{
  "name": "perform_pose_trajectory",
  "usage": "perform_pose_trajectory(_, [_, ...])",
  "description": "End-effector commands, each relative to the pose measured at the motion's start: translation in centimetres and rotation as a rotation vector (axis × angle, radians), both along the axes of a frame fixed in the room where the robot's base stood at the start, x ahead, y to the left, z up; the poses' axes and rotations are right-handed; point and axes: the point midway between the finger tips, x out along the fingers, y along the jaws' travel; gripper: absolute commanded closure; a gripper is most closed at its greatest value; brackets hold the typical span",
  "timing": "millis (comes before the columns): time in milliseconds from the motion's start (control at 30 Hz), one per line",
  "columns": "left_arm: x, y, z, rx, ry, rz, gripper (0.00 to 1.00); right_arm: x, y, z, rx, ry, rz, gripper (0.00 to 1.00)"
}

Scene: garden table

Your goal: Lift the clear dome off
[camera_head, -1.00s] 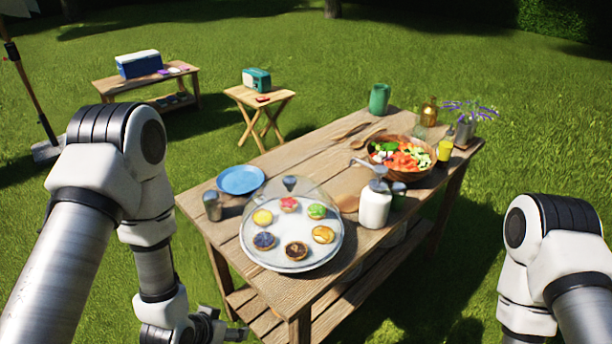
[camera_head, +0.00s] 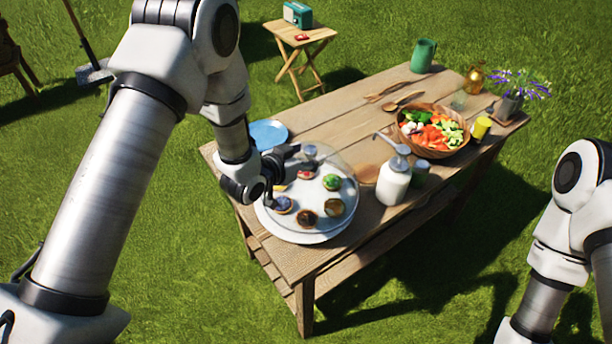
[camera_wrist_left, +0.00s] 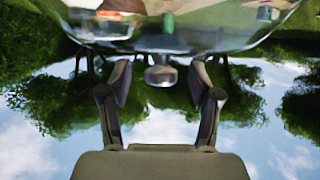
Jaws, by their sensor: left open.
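The clear dome (camera_head: 341,163) stands over several small tarts on a round white tray (camera_head: 290,235) at the table's near left end. Its knob (camera_head: 310,151) is on top, and in the left wrist view the knob (camera_wrist_left: 160,76) shows between the fingertips, with the dome (camera_wrist_left: 235,38) beyond it. My left gripper (camera_head: 287,166) is beside the knob in the head view, open, its fingers apart from the knob on both sides. It also shows open in the left wrist view (camera_wrist_left: 160,85). My right arm is at the right edge; its gripper is out of view.
A white pump bottle (camera_head: 393,184) stands close right of the dome. A blue plate (camera_head: 268,133) lies behind it, partly hidden by my arm. A salad bowl (camera_head: 425,147), a green mug (camera_head: 423,55) and a flower pot (camera_head: 509,106) stand farther back on the wooden table (camera_head: 345,105).

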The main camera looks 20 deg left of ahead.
Motion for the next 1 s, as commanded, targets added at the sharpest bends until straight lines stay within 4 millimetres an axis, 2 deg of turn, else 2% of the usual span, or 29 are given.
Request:
perform_pose_trajectory(67, [0.0, 0.0, 0.0, 0.000, 0.000, 0.000, 0.37, 0.0, 0.0, -0.1, 0.000, 0.001, 0.000, 0.60])
perform_pose_trajectory(100, [0.0, 0.0, 0.0, 0.000, 0.000, 0.000, 0.44, 0.0, 0.0, -0.1, 0.000, 0.001, 0.000, 0.60])
perform_pose_trajectory(267, [0.0, 0.0, 0.0, 0.000, 0.000, 0.000, 1.00, 0.0, 0.0, -0.1, 0.000, 0.001, 0.000, 0.60])
perform_pose_trajectory(667, [0.0, 0.0, 0.1, 0.001, 0.000, 0.000, 1.00, 0.0, 0.0, -0.2, 0.000, 0.000, 0.000, 0.60])
perform_pose_trajectory(1000, [0.0, 0.0, 2.2, 0.000, -0.002, 0.000, 1.00, 0.0, 0.0, -1.2, 0.000, 0.000, 0.000, 0.60])
